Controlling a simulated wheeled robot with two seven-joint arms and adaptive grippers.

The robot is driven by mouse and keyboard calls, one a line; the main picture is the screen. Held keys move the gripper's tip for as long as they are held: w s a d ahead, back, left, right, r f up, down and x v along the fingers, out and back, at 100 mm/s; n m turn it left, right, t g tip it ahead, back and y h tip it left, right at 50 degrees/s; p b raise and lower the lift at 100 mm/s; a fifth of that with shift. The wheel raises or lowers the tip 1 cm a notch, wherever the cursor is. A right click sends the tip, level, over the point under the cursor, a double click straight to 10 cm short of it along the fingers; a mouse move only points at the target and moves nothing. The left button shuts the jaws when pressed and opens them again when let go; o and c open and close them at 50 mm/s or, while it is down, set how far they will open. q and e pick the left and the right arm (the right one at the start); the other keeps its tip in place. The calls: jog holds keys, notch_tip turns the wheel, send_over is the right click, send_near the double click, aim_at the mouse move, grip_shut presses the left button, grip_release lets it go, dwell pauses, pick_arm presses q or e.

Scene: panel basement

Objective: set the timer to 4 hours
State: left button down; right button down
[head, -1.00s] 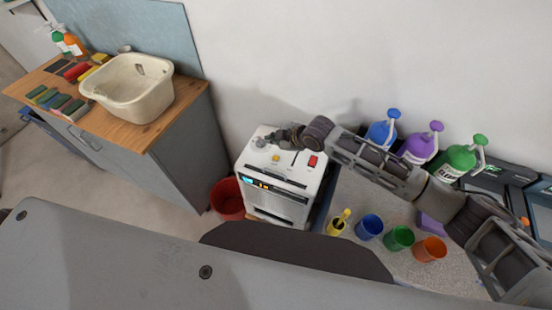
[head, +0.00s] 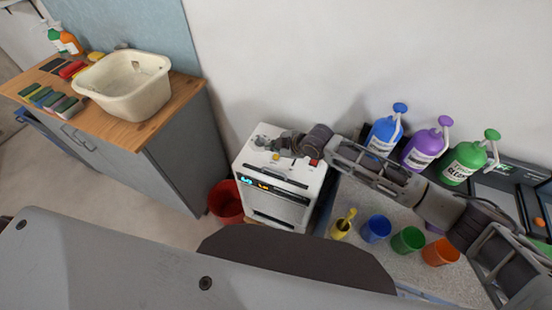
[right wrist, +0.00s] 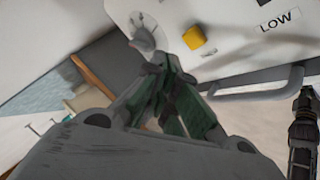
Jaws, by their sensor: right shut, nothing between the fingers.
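A white machine (head: 247,163) stands on the floor against the wall. Its sloping front has a small lit display (head: 262,186) with blue and orange marks, too small to read. A grey knob (head: 260,141) is on its top at the back left; the knob also shows in the right wrist view (right wrist: 143,34). A yellow button (right wrist: 194,37) is beside it. My right gripper (right wrist: 158,62) is shut and empty, its tips close beside the knob; I cannot tell whether they touch. In the head view my right gripper (head: 270,143) reaches in over the top. My left gripper is out of view.
A red switch (head: 314,162) on the machine is partly behind my arm. A red bucket (head: 226,203) stands left of it. Right, a counter holds coloured cups (head: 376,228) and several bottles (head: 424,147). A wooden-topped cabinet with a cream basin (head: 130,90) is at left.

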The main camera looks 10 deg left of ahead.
aim_at(274, 158)
jog(key=shift+f+b, duration=0.35)
jog(key=shift+f, duration=0.7)
dwell(0.6)
jog(key=shift+f, duration=0.4)
dwell(0.6)
jog(key=shift+f, duration=0.45)
dwell(1.0)
jog(key=shift+r, duration=0.15)
jog(key=shift+r+p, duration=0.65)
jog(key=shift+r, duration=0.1)
